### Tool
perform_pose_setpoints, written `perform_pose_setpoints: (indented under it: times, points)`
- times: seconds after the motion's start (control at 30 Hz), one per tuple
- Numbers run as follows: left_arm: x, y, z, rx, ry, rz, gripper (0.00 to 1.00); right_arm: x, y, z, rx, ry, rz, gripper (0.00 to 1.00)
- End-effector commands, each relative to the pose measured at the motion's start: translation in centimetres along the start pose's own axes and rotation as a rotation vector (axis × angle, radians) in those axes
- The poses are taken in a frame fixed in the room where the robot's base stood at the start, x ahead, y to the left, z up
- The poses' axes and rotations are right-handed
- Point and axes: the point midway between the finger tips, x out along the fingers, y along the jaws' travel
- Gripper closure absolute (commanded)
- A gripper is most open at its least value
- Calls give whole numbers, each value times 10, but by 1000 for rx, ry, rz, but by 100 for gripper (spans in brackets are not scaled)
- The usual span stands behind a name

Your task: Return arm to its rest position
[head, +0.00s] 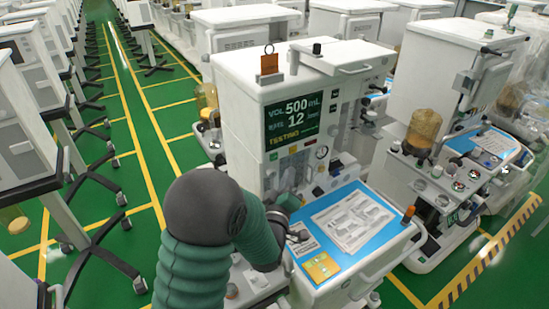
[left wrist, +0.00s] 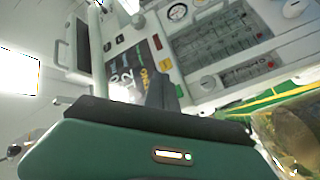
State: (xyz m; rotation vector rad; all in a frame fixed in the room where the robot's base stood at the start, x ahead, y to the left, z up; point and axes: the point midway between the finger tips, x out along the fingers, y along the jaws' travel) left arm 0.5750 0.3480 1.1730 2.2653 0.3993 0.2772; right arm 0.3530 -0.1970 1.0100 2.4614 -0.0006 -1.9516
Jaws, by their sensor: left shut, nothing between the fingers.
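My left arm, with a dark grey joint and green ribbed sleeve, rises from the bottom of the head view. It reaches to the front of the white anaesthesia cart (head: 245,120). My left gripper (head: 299,236) is small and partly hidden there, near the left edge of the cart's blue work surface (head: 338,262). It is shut and empty. In the left wrist view, its dark fingers (left wrist: 162,92) stand in front of the cart's tilted panel (left wrist: 215,45). Whether it touches the cart, I cannot tell. My right gripper is not in view.
The cart's screen (head: 293,122) reads VOL 500 mL. A printed sheet (head: 352,221) and a yellow card (head: 321,267) lie on the blue surface. Another cart (head: 440,75) stands at right. Wheeled stands line the left. The green aisle (head: 135,130) between is clear.

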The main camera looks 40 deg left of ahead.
Motion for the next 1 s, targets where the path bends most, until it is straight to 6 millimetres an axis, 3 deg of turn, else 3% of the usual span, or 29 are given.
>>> perform_pose_setpoints:
  times: [0.3, 0.37, 0.47, 0.57, 0.6, 0.7, 0.83, 0.9, 1.0]
  points:
    - [0, 0, 2, 6, -11, -5, 100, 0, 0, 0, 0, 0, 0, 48]
    - [-2, 0, 11, 33, -54, -25, 100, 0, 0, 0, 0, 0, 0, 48]
    - [-17, -7, 47, 144, -230, -103, 100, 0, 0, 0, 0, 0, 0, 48]
    - [-57, -19, 96, 337, -517, -193, 100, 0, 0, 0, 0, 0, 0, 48]
    - [-81, -26, 113, 425, -646, -221, 100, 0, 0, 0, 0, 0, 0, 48]
    - [-150, -43, 140, 637, -961, -266, 100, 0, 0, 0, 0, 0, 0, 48]
    - [-229, -61, 144, 840, -1283, -283, 100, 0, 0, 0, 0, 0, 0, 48]
    - [-255, -66, 141, 904, -1391, -282, 100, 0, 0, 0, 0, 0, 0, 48]
    - [-272, -70, 138, 943, -1464, -282, 100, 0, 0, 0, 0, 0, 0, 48]
